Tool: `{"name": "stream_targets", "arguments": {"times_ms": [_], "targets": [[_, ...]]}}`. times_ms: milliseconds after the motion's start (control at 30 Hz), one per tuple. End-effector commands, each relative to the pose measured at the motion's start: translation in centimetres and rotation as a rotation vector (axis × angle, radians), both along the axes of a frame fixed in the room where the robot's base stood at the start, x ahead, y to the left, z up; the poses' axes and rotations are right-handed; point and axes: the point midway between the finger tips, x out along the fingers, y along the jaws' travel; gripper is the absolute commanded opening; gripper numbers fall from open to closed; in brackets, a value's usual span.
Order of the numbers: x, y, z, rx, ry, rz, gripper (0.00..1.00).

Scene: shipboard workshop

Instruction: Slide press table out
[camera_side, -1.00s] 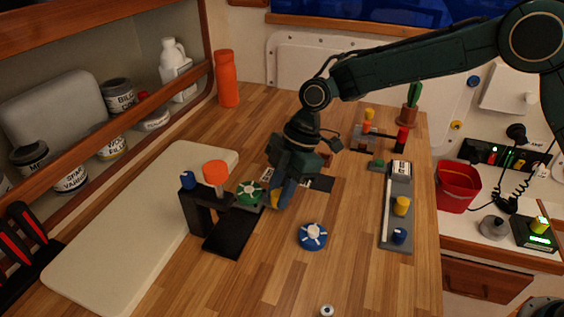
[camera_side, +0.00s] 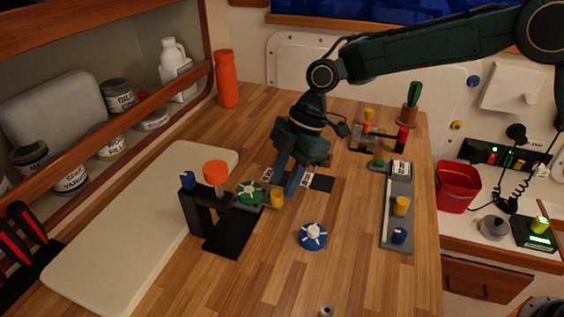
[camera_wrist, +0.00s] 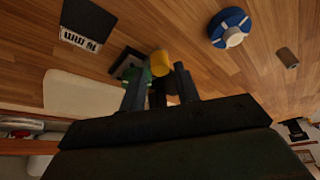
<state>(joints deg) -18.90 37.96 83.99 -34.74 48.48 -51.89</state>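The press is a black frame (camera_side: 202,215) with an orange knob (camera_side: 216,173) on top and a small blue knob (camera_side: 188,180). Its narrow grey table extends to the right out of the frame. A green disc with white marks (camera_side: 250,193) sits on the table, and a yellow knob (camera_side: 277,197) stands at its outer end. My gripper (camera_side: 290,192) is just right of and behind the yellow knob, fingers pointing down, and holds nothing. In the wrist view its fingers (camera_wrist: 158,70) are apart, with the yellow knob (camera_wrist: 160,62) showing beyond their tips and the green disc (camera_wrist: 134,76) to the left.
A blue disc (camera_side: 313,236) lies in front on the wooden bench. A cream board (camera_side: 140,230) lies left of the press. A grey rail with yellow and blue knobs (camera_side: 398,220) stands at right. A black labelled mat (camera_side: 320,182) lies behind my gripper.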

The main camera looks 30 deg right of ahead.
Motion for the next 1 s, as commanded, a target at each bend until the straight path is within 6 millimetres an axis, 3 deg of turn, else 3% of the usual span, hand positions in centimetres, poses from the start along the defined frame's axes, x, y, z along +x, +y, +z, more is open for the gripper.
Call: {"name": "stream_targets", "arguments": {"times_ms": [500, 700, 1000], "targets": [[0.6, -3.2, 7.9, 0.001, -0.003, 0.000, 0.32], [0.6, -3.8, 9.3, 0.001, -0.002, 0.001, 0.32], [0.6, -4.0, 9.8, 0.000, -0.002, 0.000, 0.32]]}}
